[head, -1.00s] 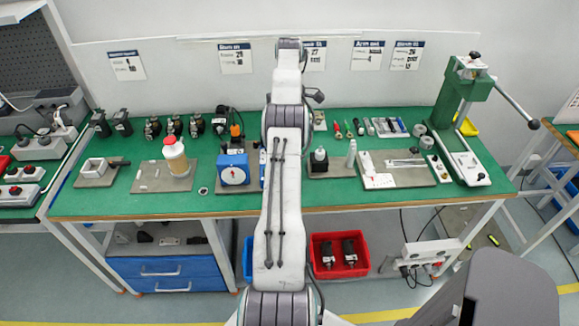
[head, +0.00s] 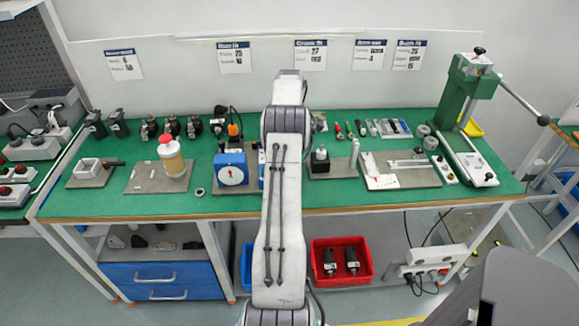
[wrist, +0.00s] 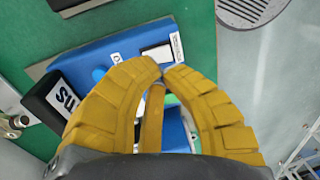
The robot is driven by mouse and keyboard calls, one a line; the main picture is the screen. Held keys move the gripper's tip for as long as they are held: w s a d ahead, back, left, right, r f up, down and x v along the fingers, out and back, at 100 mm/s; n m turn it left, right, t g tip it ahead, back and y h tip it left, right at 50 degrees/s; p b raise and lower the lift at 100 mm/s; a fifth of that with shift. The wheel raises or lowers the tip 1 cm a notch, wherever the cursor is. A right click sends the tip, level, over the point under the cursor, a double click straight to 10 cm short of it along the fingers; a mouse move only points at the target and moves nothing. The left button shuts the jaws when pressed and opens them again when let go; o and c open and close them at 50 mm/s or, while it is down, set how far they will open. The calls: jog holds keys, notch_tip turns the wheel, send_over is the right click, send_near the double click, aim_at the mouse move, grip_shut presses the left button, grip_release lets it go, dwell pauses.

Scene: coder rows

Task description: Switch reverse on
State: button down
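My gripper (wrist: 167,68) has two yellow fingers whose tips meet in the wrist view, with nothing visible held between them. Just beyond the tips is a blue box (wrist: 100,62) with a small black-and-white switch-like part (wrist: 156,53), a label and a round blue knob. The tips are very near this part; I cannot tell whether they touch it, nor read which switch is reverse. More blue and white surface shows between the fingers. In the head view a blue device with a white dial (head: 232,176) stands left of my arm, which hides my gripper and part of the bench.
The green bench (head: 110,204) carries a white bottle with a red cap (head: 171,157), a dark-bodied unit (head: 320,160) and a green press (head: 466,95). A black block (wrist: 58,98) lies beside the blue box. A red bin (head: 340,262) is below the bench.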

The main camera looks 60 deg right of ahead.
jog(key=shift+s+a+f+p, duration=0.1)
jog(key=shift+f+p, duration=0.6)
jog(key=shift+f, duration=0.25)
jog(key=shift+s+a+f+p, duration=0.1)
jog(key=shift+f+p, duration=0.6)
jog(key=shift+f, duration=0.2)
jog(key=shift+f, duration=0.1)
